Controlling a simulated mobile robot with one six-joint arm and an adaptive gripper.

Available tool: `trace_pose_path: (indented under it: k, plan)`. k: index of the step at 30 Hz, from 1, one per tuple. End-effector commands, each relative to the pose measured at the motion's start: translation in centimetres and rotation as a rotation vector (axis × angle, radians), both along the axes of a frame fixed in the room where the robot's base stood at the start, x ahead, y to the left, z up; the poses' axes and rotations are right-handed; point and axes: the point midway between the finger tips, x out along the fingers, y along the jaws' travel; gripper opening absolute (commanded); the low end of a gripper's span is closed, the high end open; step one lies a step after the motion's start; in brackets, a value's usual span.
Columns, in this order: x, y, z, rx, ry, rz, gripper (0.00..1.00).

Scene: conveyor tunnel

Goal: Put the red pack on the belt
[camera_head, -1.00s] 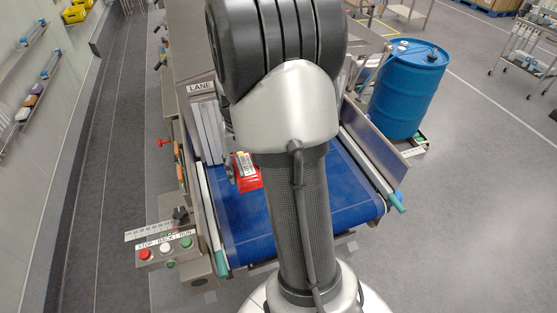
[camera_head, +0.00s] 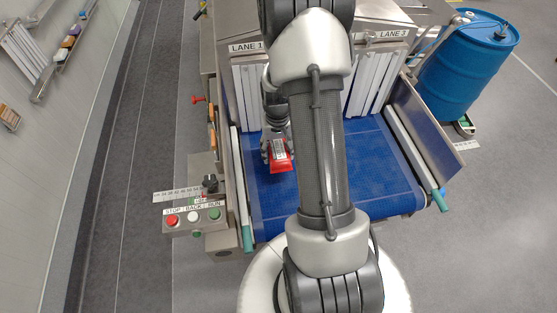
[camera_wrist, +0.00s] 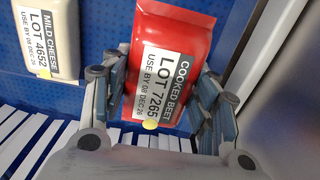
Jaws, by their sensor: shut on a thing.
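The red pack (camera_head: 281,167) is labelled cooked beet and shows large between my fingers in the wrist view (camera_wrist: 175,35). My gripper (camera_head: 277,140) is shut on its near part; its fingers (camera_wrist: 160,95) stand on both sides of the pack. The pack is over the left part of the blue belt (camera_head: 370,165), in front of the lane 1 curtain. I cannot tell whether it touches the belt. My arm hides the middle of the belt in the head view.
A pale mild cheese pack (camera_wrist: 50,35) lies on the belt in the wrist view. Strip curtains (camera_head: 370,85) hang behind the belt. A control box (camera_head: 193,217) with stop, back and run buttons is at left, a blue drum (camera_head: 468,65) at right. The belt's front right is clear.

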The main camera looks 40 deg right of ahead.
Motion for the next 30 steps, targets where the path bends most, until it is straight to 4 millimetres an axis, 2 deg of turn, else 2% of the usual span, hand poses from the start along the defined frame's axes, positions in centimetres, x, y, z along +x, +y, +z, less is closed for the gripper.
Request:
trace_pose_path:
  k: [3,8,15,26,27,30]
  plan:
    - [0.1,0.0,-1.3,-0.001,-0.001,0.0,0.06]
    - [0.1,0.0,-2.2,-0.001,-0.001,0.0,0.06]
    - [0.1,0.0,-5.4,0.0,0.0,0.0,0.06]
    - [0.1,-0.1,-5.8,-0.002,-0.003,0.0,0.06]
    - [0.1,0.0,-5.9,-0.001,-0.001,0.0,0.55]
    - [0.1,0.0,-5.8,-0.001,-0.001,0.0,0.62]
